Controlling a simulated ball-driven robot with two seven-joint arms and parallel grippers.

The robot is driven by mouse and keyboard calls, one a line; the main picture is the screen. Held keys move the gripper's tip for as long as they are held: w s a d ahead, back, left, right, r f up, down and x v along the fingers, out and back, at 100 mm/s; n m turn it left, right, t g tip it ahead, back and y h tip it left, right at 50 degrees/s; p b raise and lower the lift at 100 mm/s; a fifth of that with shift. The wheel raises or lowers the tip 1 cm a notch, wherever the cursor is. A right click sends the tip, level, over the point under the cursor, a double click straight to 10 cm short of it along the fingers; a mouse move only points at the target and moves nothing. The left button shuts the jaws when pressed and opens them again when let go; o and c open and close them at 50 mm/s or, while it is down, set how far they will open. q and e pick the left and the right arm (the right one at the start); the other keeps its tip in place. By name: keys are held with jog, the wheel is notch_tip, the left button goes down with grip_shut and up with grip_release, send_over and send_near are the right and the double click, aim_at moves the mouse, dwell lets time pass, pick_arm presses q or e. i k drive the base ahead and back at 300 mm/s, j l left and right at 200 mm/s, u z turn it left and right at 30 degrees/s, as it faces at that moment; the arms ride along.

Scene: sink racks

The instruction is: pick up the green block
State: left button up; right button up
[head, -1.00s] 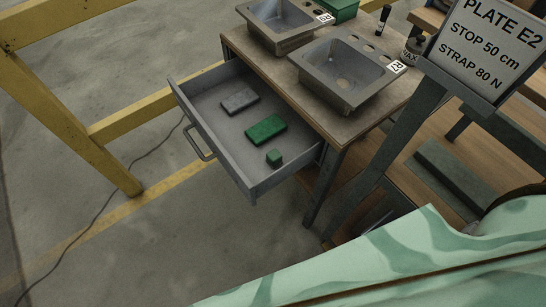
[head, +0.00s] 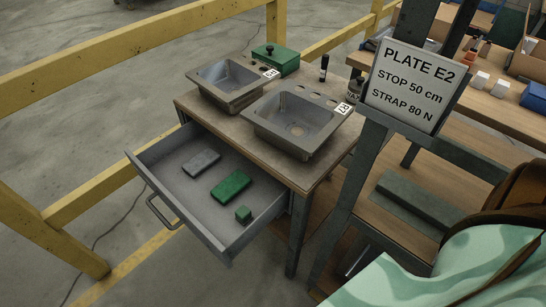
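The open drawer (head: 152,167) under the table holds a small green cube (head: 243,214) near its front right corner. A flat green block (head: 231,185) lies behind it to the left, apart from it. A grey block (head: 202,161) of similar flat shape lies farther back in the drawer. All of them rest on the drawer floor, uncovered. Neither of my grippers shows in the head view.
Two metal sinks (head: 226,82) (head: 293,122) sit on the table (head: 185,98) above the drawer, with a green box (head: 277,58) behind. A sign on a dark post (head: 412,82) stands right. Yellow rails (head: 72,59) run left. Patterned mint fabric (head: 480,268) covers the lower right.

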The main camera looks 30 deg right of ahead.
aim_at(243, 215)
jog(key=i+j+z, duration=0.15)
jog(key=j+z, duration=1.2)
jog(key=j, duration=0.15)
